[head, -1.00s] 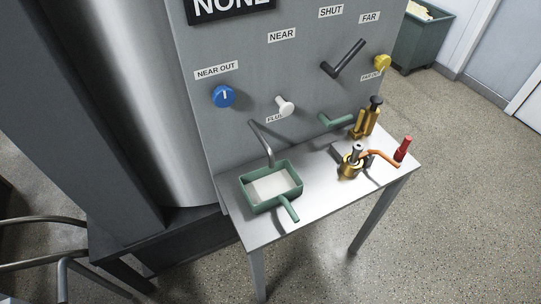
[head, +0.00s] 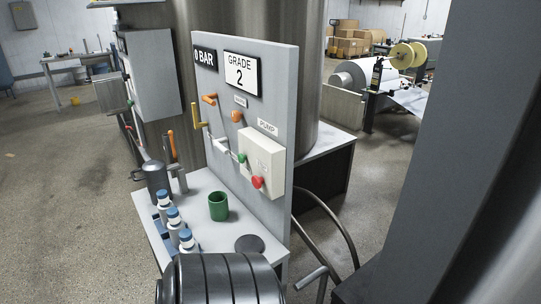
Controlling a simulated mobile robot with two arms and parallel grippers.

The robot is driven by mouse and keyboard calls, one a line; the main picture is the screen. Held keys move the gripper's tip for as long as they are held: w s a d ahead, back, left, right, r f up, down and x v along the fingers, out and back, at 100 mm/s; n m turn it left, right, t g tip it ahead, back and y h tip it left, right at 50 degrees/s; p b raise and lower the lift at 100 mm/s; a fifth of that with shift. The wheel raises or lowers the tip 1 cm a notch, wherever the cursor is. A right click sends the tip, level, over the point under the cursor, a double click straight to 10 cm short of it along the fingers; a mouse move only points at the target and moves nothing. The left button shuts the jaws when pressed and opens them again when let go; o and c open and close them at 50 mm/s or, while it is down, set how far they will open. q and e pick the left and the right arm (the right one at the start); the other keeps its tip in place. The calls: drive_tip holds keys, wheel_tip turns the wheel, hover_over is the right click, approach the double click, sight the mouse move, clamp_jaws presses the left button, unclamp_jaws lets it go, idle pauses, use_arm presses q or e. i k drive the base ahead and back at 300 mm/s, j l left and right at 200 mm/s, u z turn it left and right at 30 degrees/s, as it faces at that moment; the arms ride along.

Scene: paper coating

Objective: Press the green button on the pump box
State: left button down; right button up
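The pump box (head: 264,160) is a cream box on the right part of an upright grey panel, under a label reading PUMP. The green button (head: 242,159) sits on the box's left side, facing out. A red button (head: 258,182) is lower and to its right. Whether the green button is pressed in cannot be told. Nothing touches the box. Neither of my grippers is in view.
The panel (head: 285,100) shows 0 BAR and GRADE 2 signs and has orange and yellow handles. Below it, a shelf (head: 206,182) holds a green cup (head: 218,206) and several blue-capped bottles (head: 174,222). Open floor lies left.

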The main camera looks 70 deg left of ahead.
sight(242, 158)
drive_tip(key=u, duration=2.4)
